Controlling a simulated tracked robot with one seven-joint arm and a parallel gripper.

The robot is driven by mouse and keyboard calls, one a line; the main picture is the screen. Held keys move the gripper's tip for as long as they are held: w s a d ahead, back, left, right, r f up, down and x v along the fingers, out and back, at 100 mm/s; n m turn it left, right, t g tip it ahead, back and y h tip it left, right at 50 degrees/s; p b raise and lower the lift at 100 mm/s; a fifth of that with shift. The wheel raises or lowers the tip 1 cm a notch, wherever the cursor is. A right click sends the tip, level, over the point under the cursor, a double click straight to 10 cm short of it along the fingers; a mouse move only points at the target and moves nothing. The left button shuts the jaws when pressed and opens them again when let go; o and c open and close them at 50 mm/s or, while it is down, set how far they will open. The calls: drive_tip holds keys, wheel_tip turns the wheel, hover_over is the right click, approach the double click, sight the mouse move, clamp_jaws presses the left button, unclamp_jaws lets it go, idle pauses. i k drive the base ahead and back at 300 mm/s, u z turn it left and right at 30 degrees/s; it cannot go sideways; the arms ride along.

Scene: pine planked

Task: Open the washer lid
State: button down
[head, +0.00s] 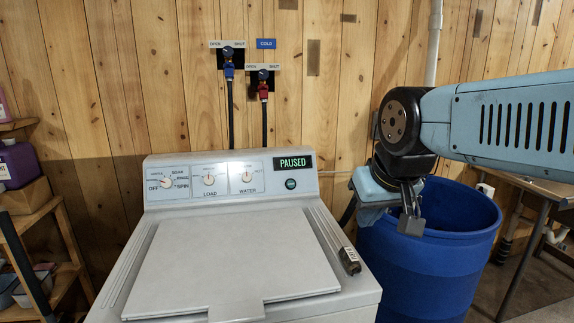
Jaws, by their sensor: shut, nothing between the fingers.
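The white top-loading washer (330,290) stands at the centre, its back panel against the plank wall. Its lid (235,248) is a pale flat panel that lies closed on the top, with a handle tab (237,311) at the front edge. The display (293,163) reads PAUSED. My gripper (411,222) hangs at the right, over the near rim of a blue barrel, pointing down. It is shut and empty, apart from the lid and to the right of it.
The blue barrel (415,270) stands right of the washer. A small labelled bar (350,261) is at the top's right edge. Two hose valves (229,70) are on the wall behind. A wooden shelf (25,235) with containers is at left; a table (545,187) is at right.

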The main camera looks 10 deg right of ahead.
sight(227, 267)
drive_tip(key=u, duration=0.7)
drive_tip(key=k, duration=1.55)
drive_tip(key=z, duration=0.6)
drive_tip(key=i, duration=1)
drive_tip(key=u, duration=0.05)
